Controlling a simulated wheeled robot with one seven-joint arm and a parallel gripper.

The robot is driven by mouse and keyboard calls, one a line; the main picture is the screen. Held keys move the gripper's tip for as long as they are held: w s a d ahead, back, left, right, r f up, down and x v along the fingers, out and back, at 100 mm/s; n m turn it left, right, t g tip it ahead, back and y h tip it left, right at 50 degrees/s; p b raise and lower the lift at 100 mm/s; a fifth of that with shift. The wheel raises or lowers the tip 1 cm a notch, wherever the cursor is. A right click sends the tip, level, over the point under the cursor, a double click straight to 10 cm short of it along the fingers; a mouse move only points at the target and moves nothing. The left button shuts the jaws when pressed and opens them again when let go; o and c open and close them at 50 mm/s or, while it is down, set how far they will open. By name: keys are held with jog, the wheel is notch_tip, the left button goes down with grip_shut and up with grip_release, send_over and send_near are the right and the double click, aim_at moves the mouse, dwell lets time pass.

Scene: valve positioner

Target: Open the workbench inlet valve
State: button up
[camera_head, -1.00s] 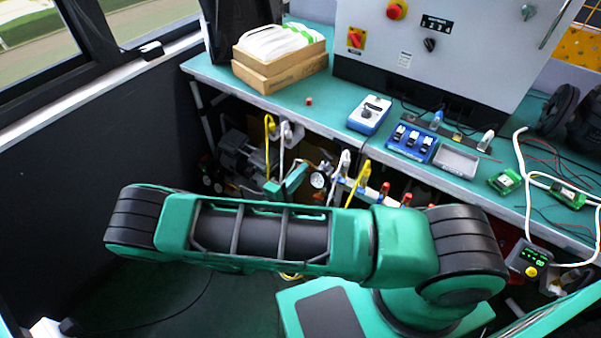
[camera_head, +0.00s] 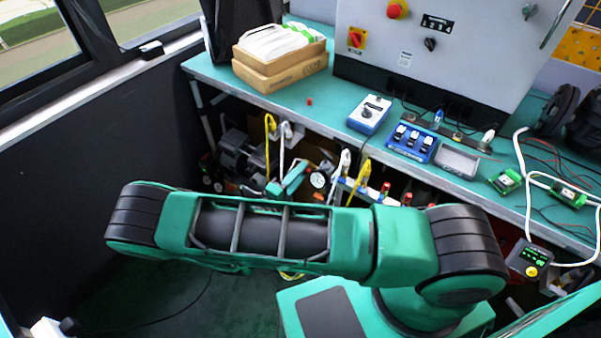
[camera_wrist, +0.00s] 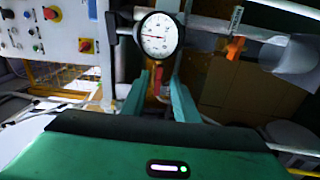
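My gripper (camera_wrist: 161,74) shows in the wrist view as two teal fingers held apart, with a clear gap between them. A small red part (camera_wrist: 158,80), perhaps a valve handle, shows in that gap, beyond or between the fingers; contact cannot be told. A round white pressure gauge (camera_wrist: 158,36) is just above the fingertips. An orange lever (camera_wrist: 235,47) sits on a pipe to the right. In the head view my gripper (camera_head: 290,181) is under the workbench, left of the gauge (camera_head: 318,180). I cannot tell which handle is the inlet valve.
The workbench (camera_head: 225,76) edge overhangs the pipework. Yellow hooked pipe (camera_head: 268,140) stands left of my gripper, and another yellow pipe (camera_head: 358,182) right of it. A control cabinet (camera_head: 450,45) and a cardboard box (camera_head: 280,75) stand on top. Dark floor is clear at left.

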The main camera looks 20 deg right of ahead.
jog(key=shift+d, duration=0.1)
jog(key=v, duration=1)
jog(key=shift+s+a, duration=0.2)
jog(key=shift+a, duration=0.15)
